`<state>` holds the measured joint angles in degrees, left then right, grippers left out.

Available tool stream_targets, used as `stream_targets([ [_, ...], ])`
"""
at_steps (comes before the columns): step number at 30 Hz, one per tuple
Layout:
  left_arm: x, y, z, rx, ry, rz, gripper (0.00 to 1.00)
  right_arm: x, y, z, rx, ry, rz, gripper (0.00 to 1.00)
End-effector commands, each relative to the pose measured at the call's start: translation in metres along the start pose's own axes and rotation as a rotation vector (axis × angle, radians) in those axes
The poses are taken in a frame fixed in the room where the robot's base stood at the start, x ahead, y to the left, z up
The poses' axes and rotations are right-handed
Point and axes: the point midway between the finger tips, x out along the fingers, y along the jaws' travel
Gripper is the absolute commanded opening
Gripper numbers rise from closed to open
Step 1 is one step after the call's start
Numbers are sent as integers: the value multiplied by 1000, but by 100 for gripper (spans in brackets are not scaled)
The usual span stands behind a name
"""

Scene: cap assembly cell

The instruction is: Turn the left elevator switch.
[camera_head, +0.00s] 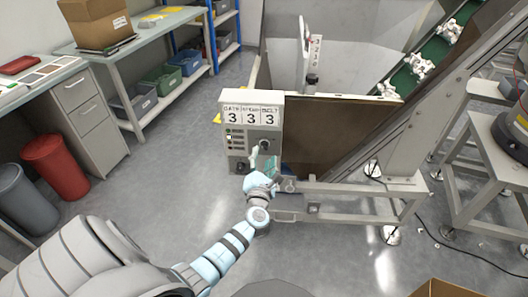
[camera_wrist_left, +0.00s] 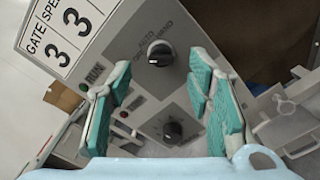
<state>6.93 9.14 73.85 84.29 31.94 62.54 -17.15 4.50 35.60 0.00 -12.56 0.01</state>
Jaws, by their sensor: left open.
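A grey control box (camera_head: 251,125) with a "3 3 3" display stands at the front left of the hopper. In the left wrist view its panel carries a black rotary switch (camera_wrist_left: 160,53) with a partly readable AUTO and HAND label. A second black knob (camera_wrist_left: 172,132) sits lower on the panel. My left gripper (camera_head: 264,160) is in front of the panel; in the left wrist view it (camera_wrist_left: 152,85) is open with green finger pads. The upper switch shows between and beyond the fingertips, with no visible contact. My right gripper is out of view.
The hopper (camera_head: 340,130) and its metal frame stand right of the box. A second panel (camera_head: 313,60) stands behind. A green inclined conveyor (camera_head: 435,50) carries white parts at upper right. Red (camera_head: 55,165) and grey bins stand left. Floor between bins and box is clear.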

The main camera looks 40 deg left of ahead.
Motion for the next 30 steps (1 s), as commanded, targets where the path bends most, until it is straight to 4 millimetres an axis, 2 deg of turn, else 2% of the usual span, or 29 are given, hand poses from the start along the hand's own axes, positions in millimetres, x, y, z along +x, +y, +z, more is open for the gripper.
stream_targets([
  [3, 27, -2, -2, 1, -1, 1, 46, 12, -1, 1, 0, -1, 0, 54],
  [6, 40, -2, -2, 1, 0, 0, 46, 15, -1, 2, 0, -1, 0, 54],
  [10, 47, -2, -1, 1, 1, -1, 46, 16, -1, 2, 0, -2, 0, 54],
  [17, 47, -1, -1, 2, 0, -2, 46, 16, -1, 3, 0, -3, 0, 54],
  [25, 47, -1, -1, 3, 0, -2, 3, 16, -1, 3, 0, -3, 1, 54],
  [26, 47, -1, -1, 3, 0, -2, 0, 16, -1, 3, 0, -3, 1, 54],
  [30, 47, -1, -1, 6, 0, -2, 0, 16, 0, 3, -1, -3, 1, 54],
])
